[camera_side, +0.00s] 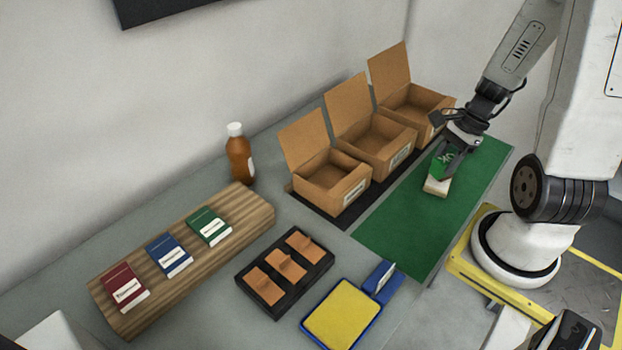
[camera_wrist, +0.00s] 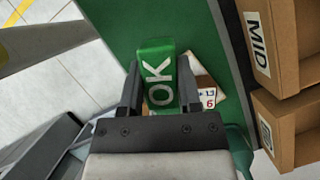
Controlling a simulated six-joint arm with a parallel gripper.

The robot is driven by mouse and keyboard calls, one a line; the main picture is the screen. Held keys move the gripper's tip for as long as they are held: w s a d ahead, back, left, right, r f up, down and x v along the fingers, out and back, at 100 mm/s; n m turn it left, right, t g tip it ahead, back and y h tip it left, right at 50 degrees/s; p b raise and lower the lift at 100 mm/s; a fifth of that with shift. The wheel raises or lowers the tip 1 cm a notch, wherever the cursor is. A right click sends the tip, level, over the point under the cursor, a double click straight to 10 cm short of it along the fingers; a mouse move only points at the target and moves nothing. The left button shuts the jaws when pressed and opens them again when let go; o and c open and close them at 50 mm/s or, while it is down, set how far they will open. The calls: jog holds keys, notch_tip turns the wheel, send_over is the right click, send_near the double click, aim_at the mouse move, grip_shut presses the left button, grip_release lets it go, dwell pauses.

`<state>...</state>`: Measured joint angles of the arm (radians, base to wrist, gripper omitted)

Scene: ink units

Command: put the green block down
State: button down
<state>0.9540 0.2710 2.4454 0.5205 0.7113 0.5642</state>
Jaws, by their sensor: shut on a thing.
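The green block (camera_side: 441,161) is between the fingers of my gripper (camera_side: 452,170), above the far part of the green mat (camera_side: 400,228). In the wrist view, my gripper (camera_wrist: 156,88) is shut on the green block (camera_wrist: 157,65), whose face reads "OK". A small light-coloured box (camera_side: 437,186) is just below the block in the side view. The same box shows in the wrist view (camera_wrist: 207,86), beside and partly behind the block, with a printed label. I cannot tell whether the block touches it.
Three open cardboard boxes (camera_side: 340,192) stand in a row left of the mat. A wooden rack (camera_side: 252,207) with red, blue and green packs, a black tray (camera_side: 274,311), a yellow pad (camera_side: 340,314) and a brown bottle (camera_side: 239,158) lie farther left. The mat's near part is clear.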

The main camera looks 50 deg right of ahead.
aim_at(447, 158)
notch_tip(447, 158, up, 11)
jog(key=w+d+n+g+h, duration=0.3)
jog(key=w+d+n, duration=0.1)
jog(key=w+n, duration=0.85)
jog(key=w+d+n+g+h, duration=0.35)
jog(key=w+n, duration=0.55)
jog(key=n, duration=0.7)
jog(key=w+a+n+t+h, duration=0.1)
jog(key=w+a+n+t, duration=0.25)
jog(key=w+n, duration=0.6)
jog(key=w+a+n+t, duration=0.2)
jog(key=w+n+t, duration=0.2)
jog(key=w+n, duration=0.6)
notch_tip(447, 158, down, 11)
jog(key=n, duration=0.1)
jog(key=shift+s+a+n, duration=0.3)
jog(key=shift+s, duration=0.1)
jog(key=shift+f, duration=0.15)
jog(key=shift+f, duration=4.9)
